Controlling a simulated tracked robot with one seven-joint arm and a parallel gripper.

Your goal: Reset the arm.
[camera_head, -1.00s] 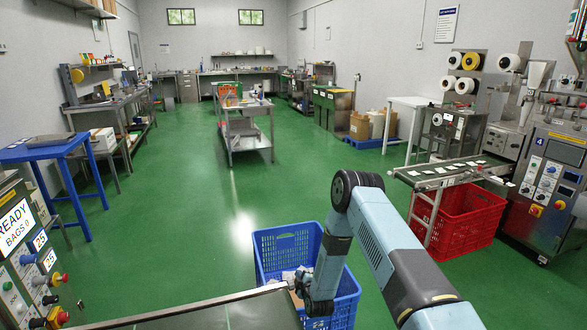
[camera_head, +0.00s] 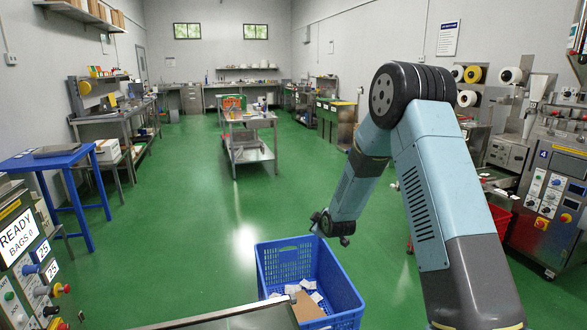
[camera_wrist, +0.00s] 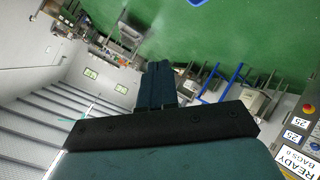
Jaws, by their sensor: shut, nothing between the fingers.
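My arm is raised and bent in the head view, with its elbow high at the right of centre. My gripper (camera_head: 343,240) hangs at the end of the forearm, above and beside the far right rim of a blue crate. In the wrist view my gripper (camera_wrist: 156,68) is shut, its fingers together with nothing held. The wrist view is tilted, showing the room on its side.
The blue crate (camera_head: 352,298) on the floor holds small white packets and a piece of cardboard. A control panel (camera_head: 30,262) stands at the left, a packing machine (camera_head: 550,180) at the right. A steel cart (camera_head: 250,135) stands farther back. Green floor between is clear.

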